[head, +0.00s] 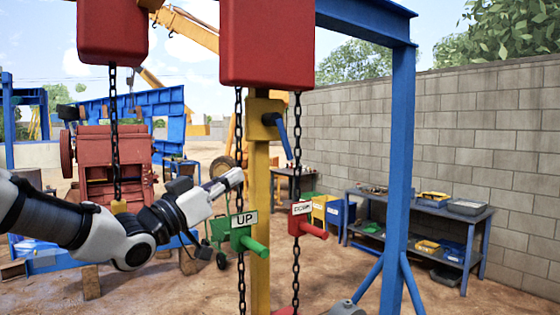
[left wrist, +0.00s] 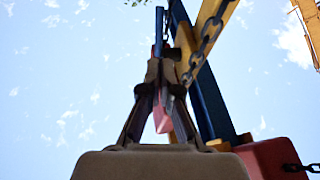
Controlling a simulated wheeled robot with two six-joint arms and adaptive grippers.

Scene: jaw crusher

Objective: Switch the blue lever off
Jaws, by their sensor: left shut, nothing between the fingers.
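The blue lever (head: 281,134) sticks out of a yellow box (head: 264,112) on the yellow post (head: 260,185) in the head view. It slants downward and a little to the right. My left gripper (head: 238,178) is shut and empty, to the left of the post and lower than the lever, apart from it in the picture. In the left wrist view, the closed fingers of my left gripper (left wrist: 160,72) point up toward the sky. A thin blue bar shows just beyond them; I cannot tell whether it is the lever.
Red blocks (head: 267,45) hang above, with chains (head: 297,150) running down beside the post. A green UP handle (head: 245,235) and a red handle (head: 308,220) sit lower. A blue frame leg (head: 398,170) stands to the right, before a blue workbench (head: 420,212).

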